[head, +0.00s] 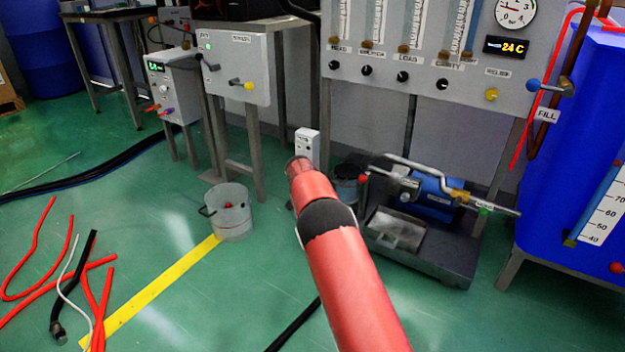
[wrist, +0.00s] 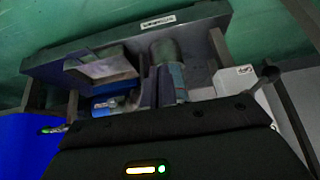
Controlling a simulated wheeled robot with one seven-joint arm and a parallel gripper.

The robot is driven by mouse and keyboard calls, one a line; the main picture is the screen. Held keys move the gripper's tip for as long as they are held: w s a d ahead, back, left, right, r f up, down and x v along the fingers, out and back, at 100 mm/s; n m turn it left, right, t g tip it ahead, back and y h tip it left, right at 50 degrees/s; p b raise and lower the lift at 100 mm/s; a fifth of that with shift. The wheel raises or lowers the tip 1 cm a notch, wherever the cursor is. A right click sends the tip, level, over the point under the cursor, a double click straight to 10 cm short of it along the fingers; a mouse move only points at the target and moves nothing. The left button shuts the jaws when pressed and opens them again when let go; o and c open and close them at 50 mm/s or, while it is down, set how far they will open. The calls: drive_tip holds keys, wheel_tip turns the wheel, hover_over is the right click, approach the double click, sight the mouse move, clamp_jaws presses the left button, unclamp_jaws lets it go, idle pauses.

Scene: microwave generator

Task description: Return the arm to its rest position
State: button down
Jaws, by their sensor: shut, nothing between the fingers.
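My red arm (head: 345,265) with a black band reaches up from the bottom of the head view toward the middle. Its far end (head: 299,168) points away from me over the floor, and no fingers can be made out there. In the wrist view the dark housing of my gripper (wrist: 180,145) fills the bottom, with a small lit status lamp. The fingertips do not show clearly. My gripper is shut and empty.
A blue pump on a dark tray base (head: 440,262) stands right of my arm, a clear bucket (head: 230,212) left of it. A blue tank (head: 575,150) stands at the right and a gauge panel (head: 430,75) behind. Red hoses (head: 75,265) lie on the left floor.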

drive_tip(key=s+d+r+n+y, duration=0.1)
drive_tip(key=s+d+r, duration=0.3)
drive_tip(key=s+r, duration=0.7)
drive_tip(key=s+d+r+n+y, duration=0.1)
drive_tip(key=s+d+r, duration=0.2)
drive_tip(key=s+r, duration=0.8)
drive_tip(key=s+r+n+y, duration=0.1)
drive_tip(key=s+r, duration=0.2)
drive_tip(key=s, duration=0.4)
drive_tip(key=s+r+n, duration=0.1)
drive_tip(key=s+r, duration=0.2)
drive_tip(key=s, duration=0.5)
drive_tip(key=s+f+n+p, duration=0.1)
drive_tip(key=s+f+n, duration=0.25)
drive_tip(key=s, duration=1.45)
wheel_tip(320, 180, up, 12)
drive_tip(key=p, duration=1.2)
drive_tip(key=shift+w+y+p, duration=0.3)
drive_tip(key=shift+w+y, duration=0.1)
drive_tip(key=shift+a+f, duration=0.1)
